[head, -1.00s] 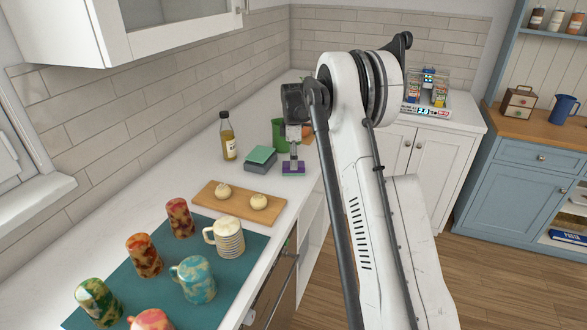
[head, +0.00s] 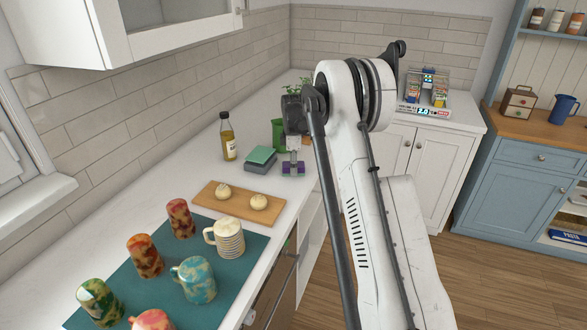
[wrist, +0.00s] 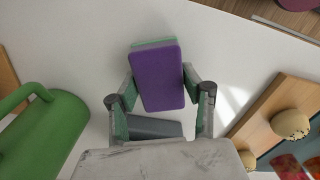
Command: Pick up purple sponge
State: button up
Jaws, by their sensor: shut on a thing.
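The purple sponge (head: 300,170) is on the counter near its front edge, under my gripper (head: 293,164) in the head view. In the wrist view the purple sponge (wrist: 158,76) fills the space between the two fingers of my gripper (wrist: 160,84), which is shut on it at its sides. A pale green strip shows along the sponge's top edge there; I cannot tell whether it is part of the sponge. The head view does not clearly show whether the sponge touches the counter.
A green sponge (head: 261,155) lies on a grey block (head: 260,167) just left of my gripper. A green container (head: 277,136) stands behind it, and a bottle (head: 228,138) farther left. A wooden board (head: 235,206) with two buns and a teal mat (head: 125,280) with several mugs are nearer.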

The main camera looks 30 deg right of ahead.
jog(key=shift+r, duration=0.55)
notch_tip(320, 180, up, 2)
jog(key=shift+r+b, duration=0.25)
jog(key=shift+b, duration=0.05)
jog(key=s+a+r+b, duration=0.1)
jog(key=s+a+r, duration=0.1)
jog(key=a+r, duration=0.5)
jog(key=a, duration=0.4)
jog(key=shift+s+a+r, duration=0.2)
jog(key=shift+s, duration=0.1)
